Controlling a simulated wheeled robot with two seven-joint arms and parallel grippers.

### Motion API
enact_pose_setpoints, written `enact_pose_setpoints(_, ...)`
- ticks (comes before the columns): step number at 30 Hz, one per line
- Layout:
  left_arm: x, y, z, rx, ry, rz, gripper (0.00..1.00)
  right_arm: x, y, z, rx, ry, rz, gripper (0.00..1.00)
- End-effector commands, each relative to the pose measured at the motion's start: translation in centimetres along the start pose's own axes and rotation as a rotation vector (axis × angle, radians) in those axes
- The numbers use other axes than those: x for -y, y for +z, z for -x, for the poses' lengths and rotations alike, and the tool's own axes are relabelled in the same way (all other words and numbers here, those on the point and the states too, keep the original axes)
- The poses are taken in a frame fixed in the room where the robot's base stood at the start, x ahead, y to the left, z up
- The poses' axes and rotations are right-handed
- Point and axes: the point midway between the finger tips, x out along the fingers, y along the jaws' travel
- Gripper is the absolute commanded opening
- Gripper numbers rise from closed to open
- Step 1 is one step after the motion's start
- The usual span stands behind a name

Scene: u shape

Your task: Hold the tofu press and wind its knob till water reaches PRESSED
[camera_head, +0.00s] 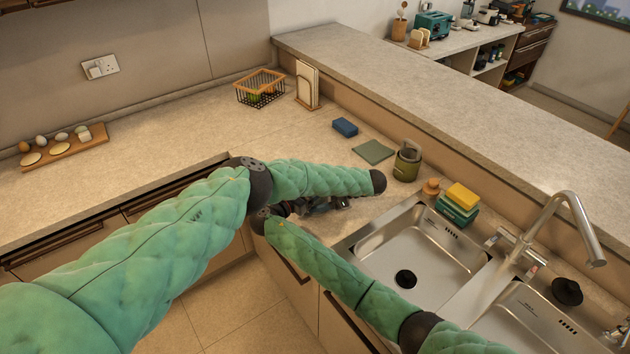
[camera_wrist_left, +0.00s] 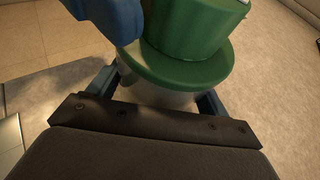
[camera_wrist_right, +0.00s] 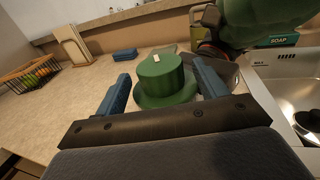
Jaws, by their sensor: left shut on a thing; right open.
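The tofu press has a green knob on a green lid; its knob (camera_wrist_right: 162,72) stands upright in the right wrist view, with a small white mark on top. In the left wrist view, the lid (camera_wrist_left: 175,75) sits above a pale clear body (camera_wrist_left: 155,97). My left gripper (camera_wrist_left: 157,97) is shut around that body, below the lid. My right gripper (camera_wrist_right: 162,88) is open, its blue fingers on either side of the knob and lid, with no clear contact. The water level and the PRESSED mark are not visible. My arms hide the press in the head view.
A sink (camera_head: 415,240) lies to the right, with a tap (camera_head: 560,215). A green canister (camera_head: 407,162), a green cloth (camera_head: 373,152) and a blue block (camera_head: 345,127) stand behind. A wire basket (camera_head: 259,88) is at the back. The left counter is mostly clear.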

Motion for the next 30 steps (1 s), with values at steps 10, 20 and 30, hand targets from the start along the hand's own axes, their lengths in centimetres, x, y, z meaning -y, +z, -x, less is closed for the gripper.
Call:
enact_pose_setpoints(10, 0.0, 0.1, 0.0, 0.0, 0.0, 0.001, 0.42, 0.0, 0.0, -2.6, 0.0, -0.001, 0.0, 0.71)
enact_pose_setpoints(20, 0.0, 0.1, 0.0, 0.0, 0.0, 0.001, 0.42, 0.0, 0.0, -2.6, 0.0, -0.001, 0.0, 0.56)
enact_pose_setpoints(30, 0.0, 0.1, 0.1, 0.0, 0.0, 0.001, 0.42, 0.0, 0.0, -2.6, 0.0, -0.009, -0.001, 0.27)
